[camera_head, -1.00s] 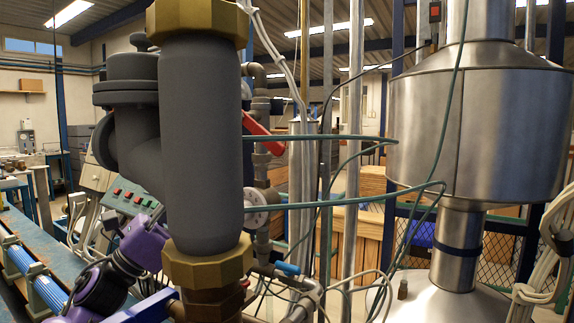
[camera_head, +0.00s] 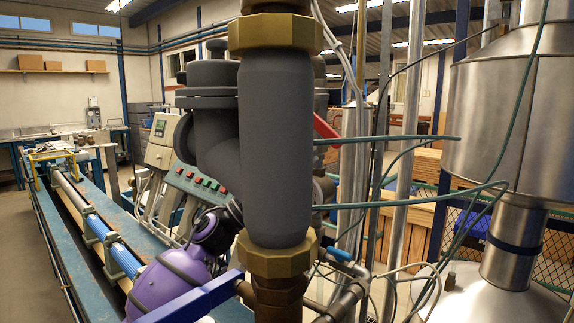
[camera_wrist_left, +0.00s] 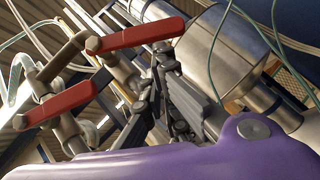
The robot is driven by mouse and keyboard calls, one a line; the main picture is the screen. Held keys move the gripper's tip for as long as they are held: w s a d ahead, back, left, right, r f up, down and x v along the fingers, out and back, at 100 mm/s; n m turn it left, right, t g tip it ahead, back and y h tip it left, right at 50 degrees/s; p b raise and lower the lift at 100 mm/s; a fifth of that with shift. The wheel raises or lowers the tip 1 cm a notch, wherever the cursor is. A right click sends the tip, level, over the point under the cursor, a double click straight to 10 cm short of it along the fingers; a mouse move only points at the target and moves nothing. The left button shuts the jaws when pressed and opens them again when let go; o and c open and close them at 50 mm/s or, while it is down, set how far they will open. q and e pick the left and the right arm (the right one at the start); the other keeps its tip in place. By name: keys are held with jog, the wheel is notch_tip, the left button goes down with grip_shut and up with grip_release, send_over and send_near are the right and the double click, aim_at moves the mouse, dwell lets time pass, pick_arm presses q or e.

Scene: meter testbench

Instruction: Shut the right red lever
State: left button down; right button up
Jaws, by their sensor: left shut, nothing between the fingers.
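A red lever (camera_head: 326,129) shows partly behind the thick grey vertical pipe (camera_head: 275,150) in the head view. The left wrist view shows two red levers on pipe valves: an upper one (camera_wrist_left: 135,34) reaching right and a lower one (camera_wrist_left: 68,98) slanting down to the left. I cannot tell for sure which is the right one. My left gripper (camera_wrist_left: 163,58) is shut and empty, its tips near the free end of the upper lever in that picture; contact is unclear. In the head view the pipe hides its fingers. My right gripper is not in view.
A panel with red and green buttons (camera_head: 197,183) stands left of the pipe, close to my purple arm. A small blue valve handle (camera_head: 340,254), thin green cables and a large steel vessel (camera_head: 510,120) lie to the right. A long blue bench rail (camera_head: 60,235) runs along the left.

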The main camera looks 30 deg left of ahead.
pick_arm(q)
jog(key=shift+w+d+r, duration=0.35)
jog(key=shift+w+r, duration=0.05)
jog(key=shift+w, duration=0.1)
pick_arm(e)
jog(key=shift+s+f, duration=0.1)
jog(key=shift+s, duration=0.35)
